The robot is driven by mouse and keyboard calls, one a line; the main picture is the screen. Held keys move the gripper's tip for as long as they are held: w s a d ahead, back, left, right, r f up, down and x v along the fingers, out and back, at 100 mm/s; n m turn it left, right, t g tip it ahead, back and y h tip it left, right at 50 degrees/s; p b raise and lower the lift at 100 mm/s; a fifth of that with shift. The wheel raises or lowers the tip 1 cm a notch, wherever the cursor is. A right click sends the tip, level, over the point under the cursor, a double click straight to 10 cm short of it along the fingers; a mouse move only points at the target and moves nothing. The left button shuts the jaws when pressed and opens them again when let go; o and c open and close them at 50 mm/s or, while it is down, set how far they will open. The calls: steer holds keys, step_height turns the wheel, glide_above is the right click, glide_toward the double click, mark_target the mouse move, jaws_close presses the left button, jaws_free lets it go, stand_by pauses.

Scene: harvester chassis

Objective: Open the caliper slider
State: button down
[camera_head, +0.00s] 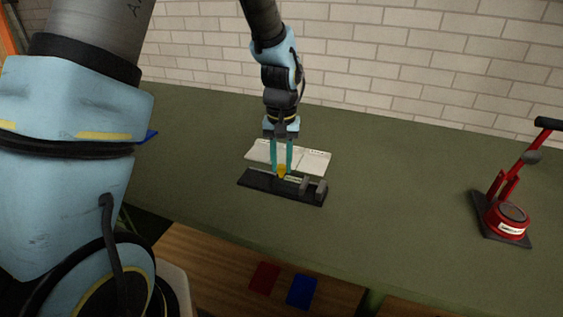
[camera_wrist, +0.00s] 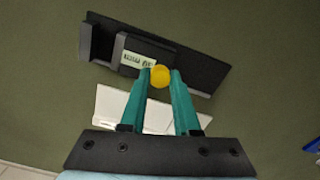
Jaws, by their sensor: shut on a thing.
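The caliper is a dark device with a long black base (camera_head: 255,182) lying on the green table in the head view. Its grey jaws (camera_head: 312,187) stand at the right end. In the wrist view the black base (camera_wrist: 205,72) runs across the top, with a small display (camera_wrist: 138,59) on the slider. A round yellow knob (camera_wrist: 160,77) is between my fingertips; it also shows in the head view (camera_head: 282,171). My gripper (camera_head: 281,170) points down, its teal fingers shut on the yellow knob. The fingertips (camera_wrist: 160,78) hide the knob's sides.
A white open booklet or panel (camera_head: 310,160) lies just behind the caliper. A red tool on a dark plate (camera_head: 507,219) stands at the right. Red (camera_head: 264,278) and blue (camera_head: 301,291) items lie on a wooden surface below the table's front edge. The table between is clear.

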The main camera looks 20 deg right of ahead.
stand_by(0.5)
steer(key=shift+w+a, duration=1.35)
steer(key=shift+a, duration=0.05)
steer(key=c, duration=0.6)
jaws_free()
steer(key=shift+c, duration=0.2)
steer(key=shift+r, duration=0.1)
step_height(320, 180, up, 11)
steer(key=b, duration=0.3)
steer(key=shift+f, duration=0.2)
